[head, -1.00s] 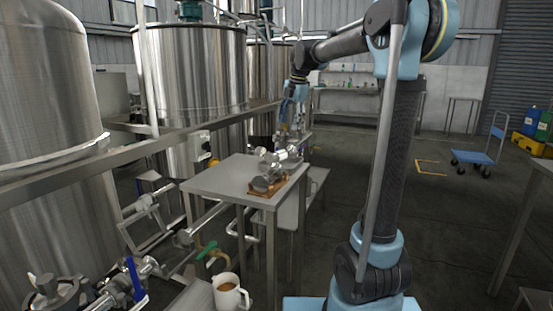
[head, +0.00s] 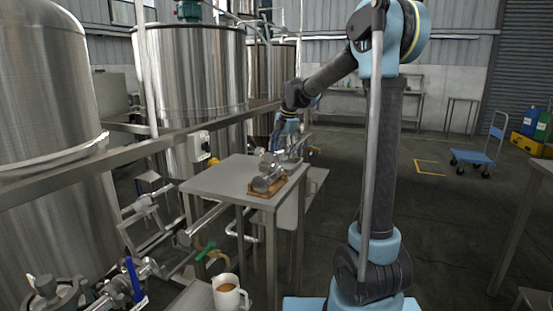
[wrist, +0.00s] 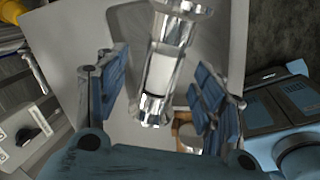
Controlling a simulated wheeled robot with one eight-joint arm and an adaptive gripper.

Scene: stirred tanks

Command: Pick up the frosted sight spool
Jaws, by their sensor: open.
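The frosted sight spool (wrist: 158,72) is a short tube with a whitish middle band and shiny metal ends. In the wrist view it lies slightly tilted between the two blue-padded fingers of my gripper (wrist: 163,90). The gripper is open, with a visible gap on each side of the spool, and the fingers do not appear to touch it. In the head view my gripper (head: 281,147) points down over the right part of the grey table (head: 222,177). There the spool is small and hard to separate from the other metal parts.
A wooden block (head: 259,189) carrying a metal fitting (head: 265,183) sits at the table's front right corner, close to the gripper. The table's left part is bare. Steel tanks (head: 195,75) and pipes stand left. A mug (head: 227,296) stands at the lower front.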

